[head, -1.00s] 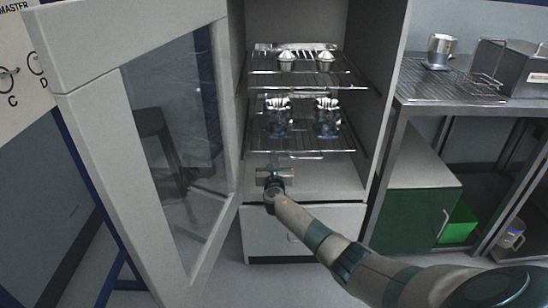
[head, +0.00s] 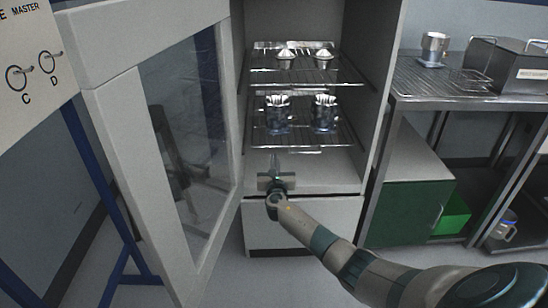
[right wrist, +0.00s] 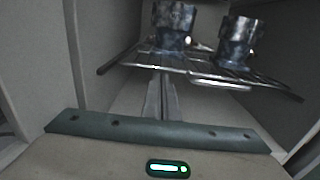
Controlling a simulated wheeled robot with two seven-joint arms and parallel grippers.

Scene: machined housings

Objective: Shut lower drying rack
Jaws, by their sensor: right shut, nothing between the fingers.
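The lower drying rack (head: 310,143) is a wire shelf inside the open cabinet, slid some way out towards me. Two shiny machined housings stand on it, one on the left (head: 277,112) and one on the right (head: 324,112). My right gripper (head: 275,160) is shut and empty, just below and left of the rack's front edge. In the right wrist view the shut fingers (right wrist: 161,97) point at the rack's front wire (right wrist: 185,72), with the housings above. I cannot tell whether they touch it. My left gripper is not in view.
The upper rack (head: 305,76) holds two small metal parts. The cabinet's glazed door (head: 190,150) stands open on the left. A closed drawer front (head: 320,220) lies below. A metal bench (head: 450,85) with a cup (head: 433,47) and a box stands on the right.

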